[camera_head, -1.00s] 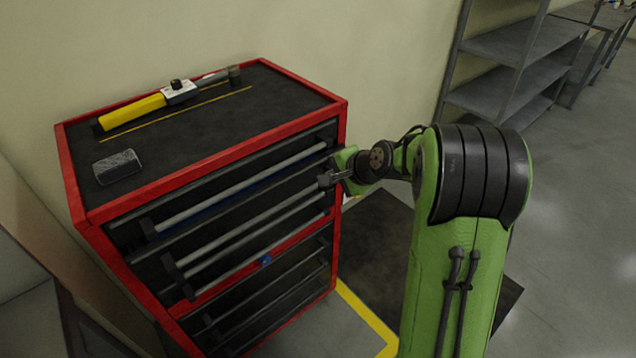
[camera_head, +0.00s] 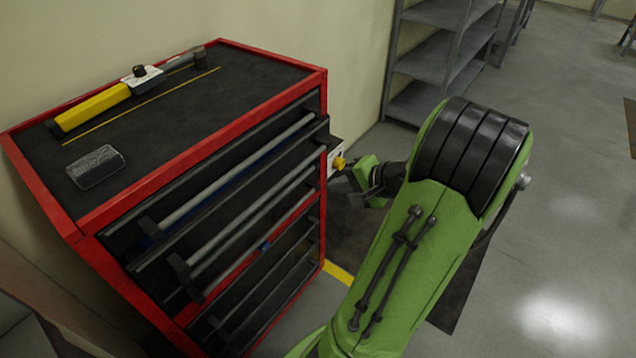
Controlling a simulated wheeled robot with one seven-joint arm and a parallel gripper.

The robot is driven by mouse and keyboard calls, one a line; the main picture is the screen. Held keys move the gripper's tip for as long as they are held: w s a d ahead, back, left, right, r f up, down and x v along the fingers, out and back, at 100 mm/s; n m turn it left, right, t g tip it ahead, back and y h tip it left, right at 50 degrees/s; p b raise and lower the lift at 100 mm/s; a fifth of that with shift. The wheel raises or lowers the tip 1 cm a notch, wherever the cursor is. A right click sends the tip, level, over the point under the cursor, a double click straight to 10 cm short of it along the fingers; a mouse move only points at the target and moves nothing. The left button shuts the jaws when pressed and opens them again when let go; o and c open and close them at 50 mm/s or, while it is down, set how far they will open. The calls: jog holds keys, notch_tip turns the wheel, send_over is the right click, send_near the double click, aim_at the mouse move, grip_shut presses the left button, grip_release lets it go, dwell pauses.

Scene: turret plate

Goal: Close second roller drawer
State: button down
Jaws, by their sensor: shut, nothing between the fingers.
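The red roller cabinet (camera_head: 200,135) with dark drawer fronts stands at the left. The second drawer from the top has a long grey bar handle (camera_head: 255,210), below the top drawer's bar (camera_head: 235,172). The second drawer's front seems to stand slightly proud of the red frame at its right end; how far is hard to tell. My gripper (camera_head: 345,188) is shut and empty, just right of that bar's right end. It appears apart from the bar. The fingertips are small and dark, and my green forearm hides part of the floor behind.
A yellow-handled tool (camera_head: 95,107) and a dark grey block (camera_head: 95,166) lie on the cabinet top. A small pale piece with a yellow knob (camera_head: 340,162) shows at the cabinet's right edge. Grey shelving (camera_head: 445,50) stands behind; open floor (camera_head: 570,200) lies right.

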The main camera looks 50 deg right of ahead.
jog(key=w+f, duration=0.3)
jog(key=w, duration=0.7)
jog(key=shift+a+f+b, duration=0.2)
jog(key=shift+f+b, duration=0.05)
jog(key=shift+b, duration=0.2)
jog(key=w+p, duration=0.1)
jog(key=w, duration=0.3)
jog(key=shift+w+a, duration=0.1)
jog(key=shift+w, duration=0.1)
jog(key=shift+s+r, duration=0.1)
